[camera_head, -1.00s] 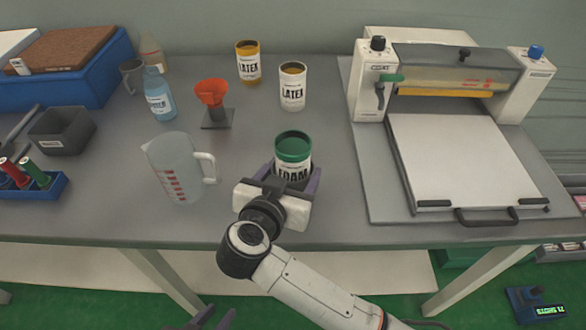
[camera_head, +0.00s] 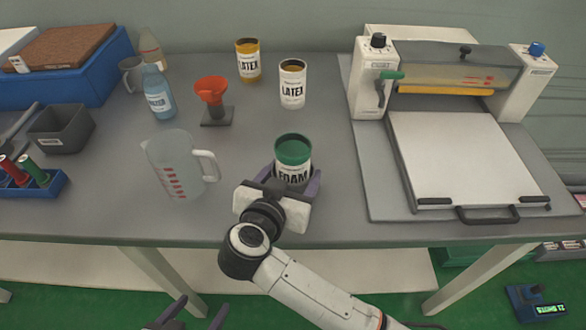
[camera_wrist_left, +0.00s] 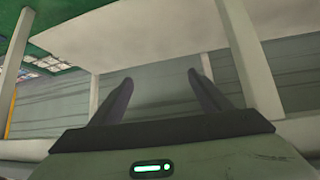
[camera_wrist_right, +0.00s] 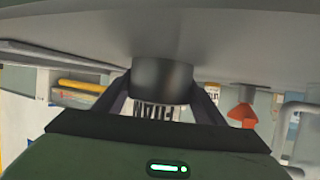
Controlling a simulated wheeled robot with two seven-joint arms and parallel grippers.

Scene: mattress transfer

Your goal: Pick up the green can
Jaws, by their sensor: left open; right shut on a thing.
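The green can (camera_head: 293,150) has a green top and a white label reading FOAM. It stands upright near the front of the table, left of the machine. My right gripper (camera_head: 291,181) is shut on it from the front, with one finger on each side. In the right wrist view, the can's dark end (camera_wrist_right: 162,80) is between the fingers and appears to meet the tabletop; I cannot tell any gap. My left gripper (camera_head: 198,312) is low at the bottom edge, in front of the table. Its fingers are apart and empty in the left wrist view (camera_wrist_left: 160,90).
A measuring jug (camera_head: 178,165) stands left of the can. A red funnel (camera_head: 211,90) and two latex cans (camera_head: 292,85) (camera_head: 248,60) stand behind. A machine with a white plate (camera_head: 460,155) fills the right. The table (camera_head: 245,150) is clear between jug and can.

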